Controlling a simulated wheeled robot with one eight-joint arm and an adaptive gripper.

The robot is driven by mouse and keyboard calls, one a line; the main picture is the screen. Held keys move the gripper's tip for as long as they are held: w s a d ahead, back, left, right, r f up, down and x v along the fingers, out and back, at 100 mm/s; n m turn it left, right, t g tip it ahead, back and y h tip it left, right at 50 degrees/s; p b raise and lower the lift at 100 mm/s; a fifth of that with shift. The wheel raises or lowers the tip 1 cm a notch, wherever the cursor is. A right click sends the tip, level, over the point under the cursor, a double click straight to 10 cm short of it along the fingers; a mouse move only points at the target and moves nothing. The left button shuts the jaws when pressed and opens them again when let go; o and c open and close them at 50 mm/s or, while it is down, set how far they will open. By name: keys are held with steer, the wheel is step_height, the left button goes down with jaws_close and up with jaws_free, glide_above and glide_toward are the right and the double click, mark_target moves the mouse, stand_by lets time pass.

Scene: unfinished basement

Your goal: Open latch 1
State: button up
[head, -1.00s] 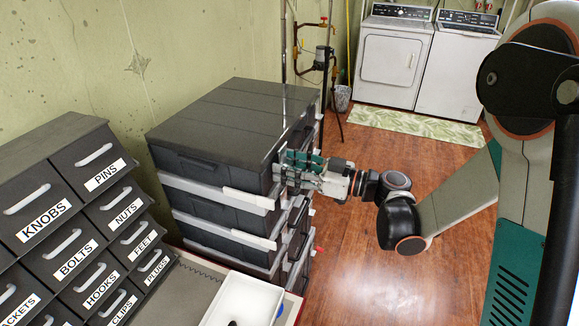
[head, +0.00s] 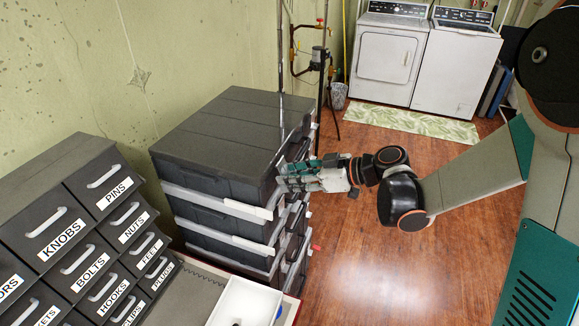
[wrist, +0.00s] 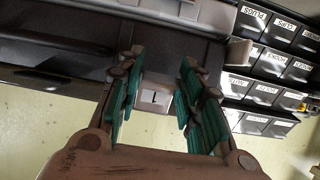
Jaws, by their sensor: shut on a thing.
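Latch 1 is a small light plate marked "1" (wrist: 154,101) in the wrist view. It sits between my two green-padded fingers at the edge of a dark case. My gripper (wrist: 162,80) is shut on it, with one finger on each side. In the head view my gripper (head: 284,178) reaches in from the right, against the right-hand side of the top dark grey case (head: 222,130) of a stack. There the fingers hide the latch. I cannot tell whether the latch has swung away from the case.
More dark cases with light grey rims (head: 225,240) stand below the top one. A labelled drawer cabinet (head: 75,215) is at the left, and a white tray (head: 246,302) lies in front. A washer and dryer (head: 390,55) stand at the back. Wooden floor (head: 370,275) is open at the right.

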steer(key=shift+r+g+h+p, duration=1.15)
steer(key=shift+h+p, duration=0.6)
steer(key=shift+h, duration=1.1)
steer(key=shift+r+g+h+p, duration=0.9)
steer(key=shift+r+h+p, duration=0.65)
steer(key=shift+h, duration=1.35)
steer(key=shift+r+g+h+p, duration=1.1)
steer(key=shift+h+p, duration=0.8)
steer(key=shift+h, duration=0.95)
steer(key=o, duration=1)
steer(key=shift+c, duration=0.2)
steer(key=shift+r, duration=0.15)
steer(key=v, duration=1.1)
steer(key=shift+a+r, duration=0.3)
